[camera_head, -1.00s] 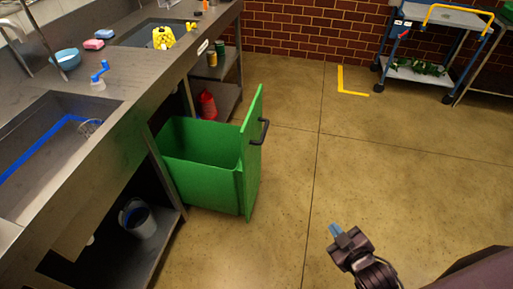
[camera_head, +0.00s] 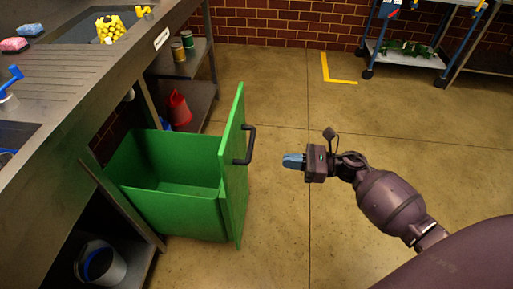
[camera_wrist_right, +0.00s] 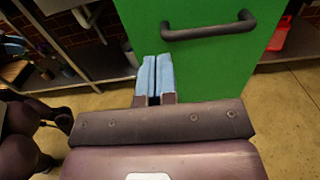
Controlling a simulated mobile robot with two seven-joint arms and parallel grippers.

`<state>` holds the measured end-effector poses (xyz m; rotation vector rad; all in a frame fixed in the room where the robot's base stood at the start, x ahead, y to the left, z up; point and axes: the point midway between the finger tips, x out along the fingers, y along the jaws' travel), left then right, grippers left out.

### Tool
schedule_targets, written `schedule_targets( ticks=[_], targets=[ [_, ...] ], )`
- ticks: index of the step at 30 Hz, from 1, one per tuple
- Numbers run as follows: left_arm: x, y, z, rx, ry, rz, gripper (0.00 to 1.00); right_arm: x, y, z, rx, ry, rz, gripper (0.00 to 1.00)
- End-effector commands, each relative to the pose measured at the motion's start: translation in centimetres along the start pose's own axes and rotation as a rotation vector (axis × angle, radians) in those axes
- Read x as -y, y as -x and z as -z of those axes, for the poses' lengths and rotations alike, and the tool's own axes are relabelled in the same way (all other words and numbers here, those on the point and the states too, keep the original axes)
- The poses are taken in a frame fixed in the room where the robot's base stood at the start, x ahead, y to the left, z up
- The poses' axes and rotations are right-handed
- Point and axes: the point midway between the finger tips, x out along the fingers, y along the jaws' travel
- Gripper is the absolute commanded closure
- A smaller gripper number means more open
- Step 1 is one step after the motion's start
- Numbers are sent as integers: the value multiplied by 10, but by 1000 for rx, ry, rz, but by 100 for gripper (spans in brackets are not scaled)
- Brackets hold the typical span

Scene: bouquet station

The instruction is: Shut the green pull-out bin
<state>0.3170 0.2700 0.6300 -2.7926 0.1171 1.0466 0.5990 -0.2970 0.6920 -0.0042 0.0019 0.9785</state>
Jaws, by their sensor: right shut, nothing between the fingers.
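The green pull-out bin (camera_head: 175,190) stands pulled out from under the steel counter, its inside open to view and empty where I can see. Its upright front panel (camera_head: 232,175) carries a dark bar handle (camera_head: 247,147) on the outer face. My right gripper (camera_head: 288,161) is shut and empty, with blue fingertips pointing left at the panel, a short gap to the right of the handle. In the right wrist view the shut fingertips (camera_wrist_right: 154,62) show in front of the green panel (camera_wrist_right: 190,62), just below and left of the handle (camera_wrist_right: 210,27). My left gripper is out of view.
The steel counter (camera_head: 85,75) runs along the left. Under it are a bucket (camera_head: 100,264), a red container (camera_head: 178,108) and cans (camera_head: 182,50) on shelves. A blue cart (camera_head: 400,50) stands at the back right. The floor (camera_head: 290,215) around the bin's front is clear.

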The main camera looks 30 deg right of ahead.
Motion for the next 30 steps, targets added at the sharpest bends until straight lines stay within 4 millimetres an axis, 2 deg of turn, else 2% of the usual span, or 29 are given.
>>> schedule_targets(
  ticks=[5,21,30],
  targets=[
    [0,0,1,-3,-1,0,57,0,-23,-2,5,3,-1,100],
    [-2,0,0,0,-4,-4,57,0,-114,-2,5,-2,1,100],
    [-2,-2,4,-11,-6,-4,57,0,-136,-2,3,-2,1,100]
  ],
)
